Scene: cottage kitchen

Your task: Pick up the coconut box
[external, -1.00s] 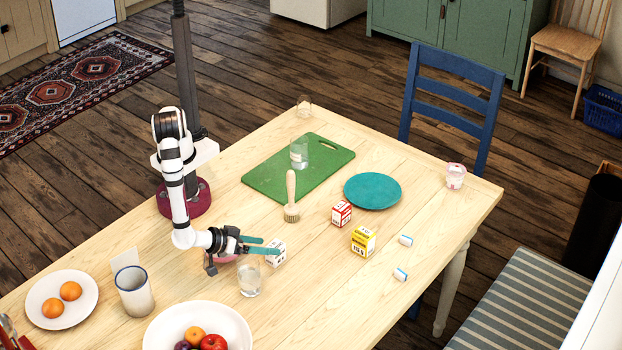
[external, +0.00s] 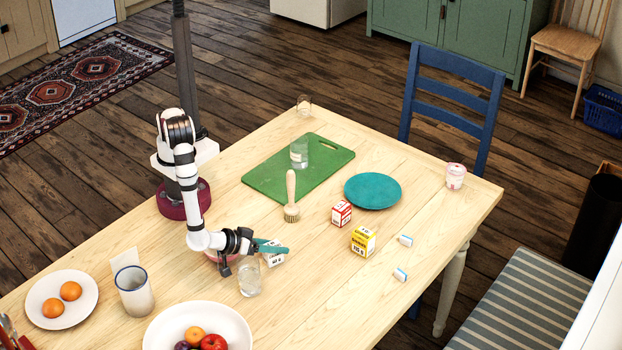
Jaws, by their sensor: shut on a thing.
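A small white box with dark print (external: 274,259) stands on the table, too small to read; I take it to be the coconut box. My gripper (external: 275,248) is shut on it, with its teal fingers at the box's upper part. The fingers hide part of the box. The box looks at table height; I cannot tell if it touches the table. A red-and-white box (external: 341,213) and a yellow-and-white box (external: 363,240) stand apart to the right.
A clear glass (external: 249,279) stands close to my gripper. A pink-rimmed dish (external: 216,257) is partly hidden under my arm. A fruit bowl (external: 160,335) is at the front, a brush (external: 291,198) and green board (external: 262,178) farther back.

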